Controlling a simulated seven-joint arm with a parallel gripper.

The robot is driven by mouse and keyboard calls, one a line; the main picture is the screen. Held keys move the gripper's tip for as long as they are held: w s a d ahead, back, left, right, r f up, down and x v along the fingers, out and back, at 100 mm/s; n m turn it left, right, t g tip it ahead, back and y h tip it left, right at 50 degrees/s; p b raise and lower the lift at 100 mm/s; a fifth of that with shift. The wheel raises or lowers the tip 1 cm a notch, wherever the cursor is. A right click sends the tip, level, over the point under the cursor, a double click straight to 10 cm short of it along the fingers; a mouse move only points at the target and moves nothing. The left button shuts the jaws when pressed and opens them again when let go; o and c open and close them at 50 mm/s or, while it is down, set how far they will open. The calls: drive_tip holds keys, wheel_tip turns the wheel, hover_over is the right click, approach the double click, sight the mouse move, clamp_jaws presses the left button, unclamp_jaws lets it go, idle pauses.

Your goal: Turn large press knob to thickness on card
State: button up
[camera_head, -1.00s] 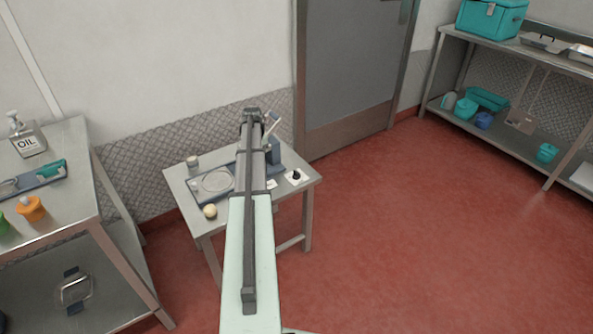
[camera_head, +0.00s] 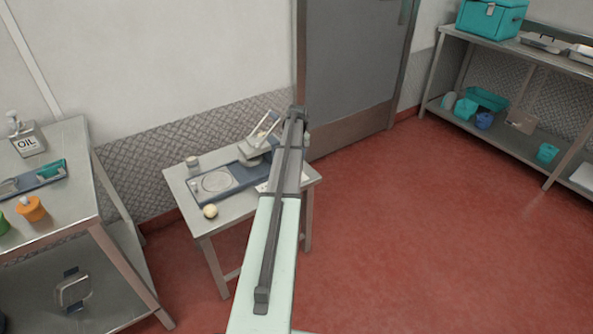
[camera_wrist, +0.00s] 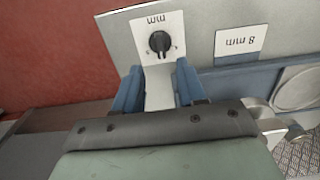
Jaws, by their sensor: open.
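The black press knob (camera_wrist: 159,42) sits on a white dial plate (camera_wrist: 147,20) marked "mm" in the wrist view. Its exact setting is too small to read. A white card (camera_wrist: 240,40) reading "8 mm" lies to the right of the dial. My gripper (camera_wrist: 158,80) is open, with its two blue fingers apart just below the knob in the picture and nothing visible between them. The press (camera_head: 215,187), with a blue base and a round plate, stands on the small steel table (camera_head: 205,222) in the head view. My arm hides the knob there.
A pale ball (camera_head: 210,211) and a small jar (camera_head: 192,162) are on the same table. A shelf rack (camera_head: 530,100) stands at the right. The red floor between is clear.

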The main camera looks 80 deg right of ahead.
wheel_tip(320, 180, down, 8)
drive_tip(key=shift+r, duration=0.15)
idle(0.4)
clamp_jaws()
